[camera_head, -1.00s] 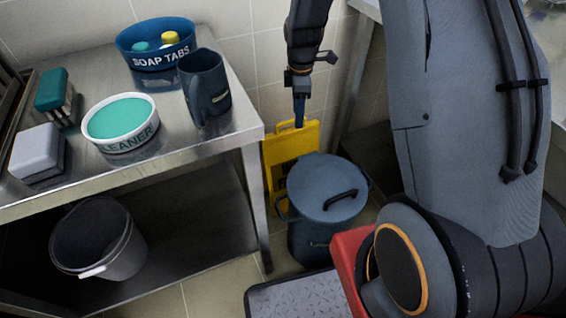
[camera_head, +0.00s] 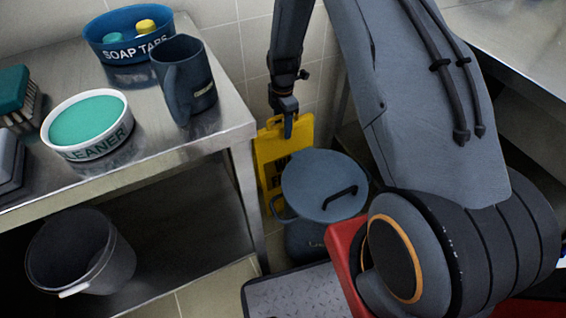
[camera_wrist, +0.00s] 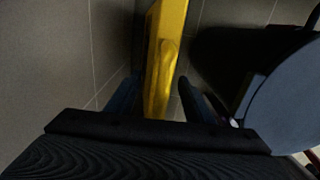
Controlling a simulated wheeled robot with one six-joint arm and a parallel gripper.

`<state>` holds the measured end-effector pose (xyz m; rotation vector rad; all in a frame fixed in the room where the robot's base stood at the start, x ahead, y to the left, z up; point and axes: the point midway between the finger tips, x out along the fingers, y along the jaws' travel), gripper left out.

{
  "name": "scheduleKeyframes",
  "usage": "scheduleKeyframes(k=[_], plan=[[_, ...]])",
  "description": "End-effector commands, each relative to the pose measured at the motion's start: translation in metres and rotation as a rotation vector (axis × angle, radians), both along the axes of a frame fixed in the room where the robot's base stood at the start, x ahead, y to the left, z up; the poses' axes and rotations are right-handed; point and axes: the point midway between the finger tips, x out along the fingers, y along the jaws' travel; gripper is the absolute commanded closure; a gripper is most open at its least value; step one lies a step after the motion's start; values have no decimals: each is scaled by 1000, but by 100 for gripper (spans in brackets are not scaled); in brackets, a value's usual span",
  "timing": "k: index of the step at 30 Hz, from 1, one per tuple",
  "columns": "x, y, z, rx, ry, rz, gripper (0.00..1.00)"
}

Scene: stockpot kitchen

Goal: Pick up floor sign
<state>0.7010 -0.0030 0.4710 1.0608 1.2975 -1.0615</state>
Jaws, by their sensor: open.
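The yellow floor sign (camera_head: 270,154) stands upright by the tiled wall, between the steel table and the blue-grey stockpot, which hides its lower right part. My gripper (camera_head: 288,128) is at the sign's top edge in the head view. In the wrist view the sign (camera_wrist: 167,55) reaches in between the two dark fingers of my gripper (camera_wrist: 160,100). The fingers are apart, one on each side of the sign's top. I cannot tell whether either finger touches it.
The lidded stockpot (camera_head: 322,187) stands close to the right of the sign; its lid also shows in the wrist view (camera_wrist: 285,95). The steel table (camera_head: 225,135) is at left, holding a mug (camera_head: 190,85), a cleaner tub (camera_head: 88,125) and a soap-tabs bowl (camera_head: 135,40). A grey bucket (camera_head: 80,255) sits on its lower shelf.

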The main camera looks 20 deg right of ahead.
Motion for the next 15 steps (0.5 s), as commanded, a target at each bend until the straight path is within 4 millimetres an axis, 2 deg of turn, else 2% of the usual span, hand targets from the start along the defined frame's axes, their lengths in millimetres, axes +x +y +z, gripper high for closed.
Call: scheduleKeyframes(k=[3, 9, 11, 15], plan=[[0, -1, -12, 0, 0, -1, 52], [0, -1, -12, 0, -1, -3, 52], [0, -2, -12, 0, -1, -3, 61], [0, -2, -12, 0, -1, -3, 84]])
